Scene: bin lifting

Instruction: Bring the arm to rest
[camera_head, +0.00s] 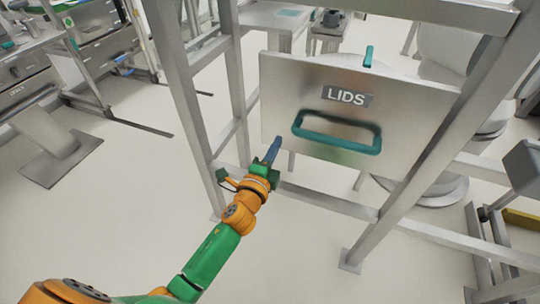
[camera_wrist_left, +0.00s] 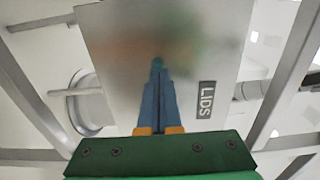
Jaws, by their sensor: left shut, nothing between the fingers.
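My left arm comes in from the lower left in the head view. Its gripper (camera_head: 272,150) points up at the lower left part of a metal panel marked LIDS (camera_head: 300,90), which has a teal handle (camera_head: 338,142). The gripper is shut and empty. In the left wrist view, the blue fingers (camera_wrist_left: 159,85) lie together in front of the panel (camera_wrist_left: 195,45); I cannot tell whether they touch it. My right gripper is not in view.
A grey metal frame (camera_head: 205,150) stands around the panel, with a post on each side and a low crossbar (camera_head: 325,200) beneath. A drawer cabinet (camera_head: 25,85) stands at the upper left. The floor (camera_head: 110,210) left of the frame is clear.

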